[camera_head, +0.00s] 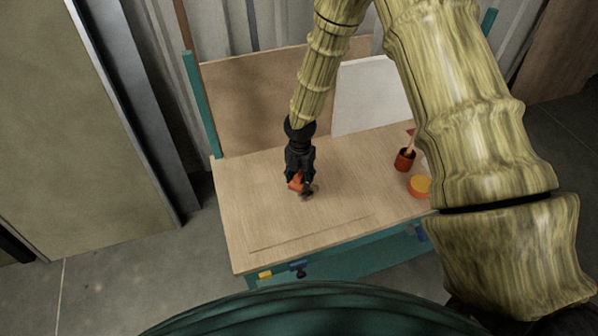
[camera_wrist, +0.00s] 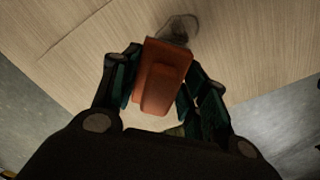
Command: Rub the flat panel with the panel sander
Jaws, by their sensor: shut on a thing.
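My gripper (camera_head: 301,176) is shut on an orange-red block-like tool, which I take for the panel sander (camera_head: 296,183). In the wrist view, the sander (camera_wrist: 160,80) sits between the two dark fingers of my gripper (camera_wrist: 156,88). A dark greyish patch shows at its far end; I cannot tell whether it is part of the tool or shadow. The sander is over the pale wood surface (camera_head: 255,205) of the bench; I cannot tell if it touches. A thin dark line runs along this surface near its front. Whether the flat panel is this surface or a separate board is unclear.
A brown board (camera_head: 265,95) and a white board (camera_head: 370,95) lean upright behind the bench. A red cup (camera_head: 404,160) with a stick in it and an orange-yellow round item (camera_head: 419,186) stand at the right. Small yellow and blue items show at the front edge. The left surface is clear.

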